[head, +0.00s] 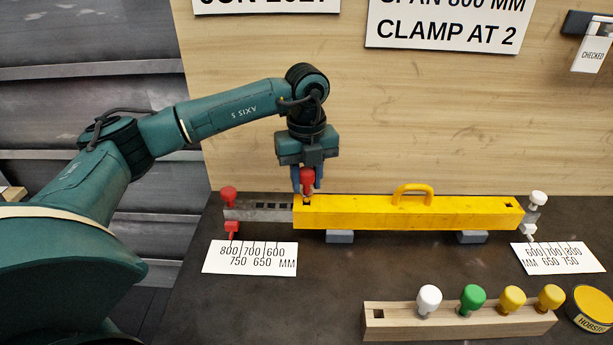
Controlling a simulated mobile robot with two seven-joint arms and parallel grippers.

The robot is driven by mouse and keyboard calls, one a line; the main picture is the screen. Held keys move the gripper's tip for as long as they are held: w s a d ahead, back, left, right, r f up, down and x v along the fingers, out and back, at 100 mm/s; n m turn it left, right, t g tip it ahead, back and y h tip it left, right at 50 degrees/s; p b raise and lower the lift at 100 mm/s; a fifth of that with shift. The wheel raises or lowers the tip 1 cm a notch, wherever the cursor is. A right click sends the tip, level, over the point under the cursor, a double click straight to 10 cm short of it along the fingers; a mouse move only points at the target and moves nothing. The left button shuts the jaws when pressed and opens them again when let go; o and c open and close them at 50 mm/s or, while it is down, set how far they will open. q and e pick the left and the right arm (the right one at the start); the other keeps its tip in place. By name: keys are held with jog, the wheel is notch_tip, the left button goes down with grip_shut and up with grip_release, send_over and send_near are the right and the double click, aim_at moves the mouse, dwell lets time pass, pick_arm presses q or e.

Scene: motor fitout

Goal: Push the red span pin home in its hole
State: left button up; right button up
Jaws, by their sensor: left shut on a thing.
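The red span pin (307,175) is upright in my left gripper (307,186), which is shut on it. Its lower end is at the left end of the yellow beam (370,213), over or in a dark hole there; I cannot tell how deep it sits. A grey slotted bar (262,212) reaches out of the beam's left end. It carries another red knob (229,195) on top and a red pointer (232,229) below. My right gripper is not in view.
Scale cards lie at the left (250,258) and right (558,258). A wooden block (455,322) with white, green and two yellow pegs stands in front, beside a yellow tin (593,306). The beam rests on grey blocks (340,237) and has a handle (412,189).

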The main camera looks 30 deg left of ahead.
pick_arm(q)
jog(key=shift+f+b, duration=0.75)
jog(key=shift+f, duration=0.45)
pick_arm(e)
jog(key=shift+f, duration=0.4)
pick_arm(q)
jog(key=o, duration=1)
jog(key=shift+o, duration=0.2)
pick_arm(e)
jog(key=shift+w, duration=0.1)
pick_arm(q)
jog(key=shift+w+r, duration=0.1)
jog(key=shift+r, duration=0.55)
notch_tip(320, 180, up, 12)
jog(key=shift+f, duration=0.1)
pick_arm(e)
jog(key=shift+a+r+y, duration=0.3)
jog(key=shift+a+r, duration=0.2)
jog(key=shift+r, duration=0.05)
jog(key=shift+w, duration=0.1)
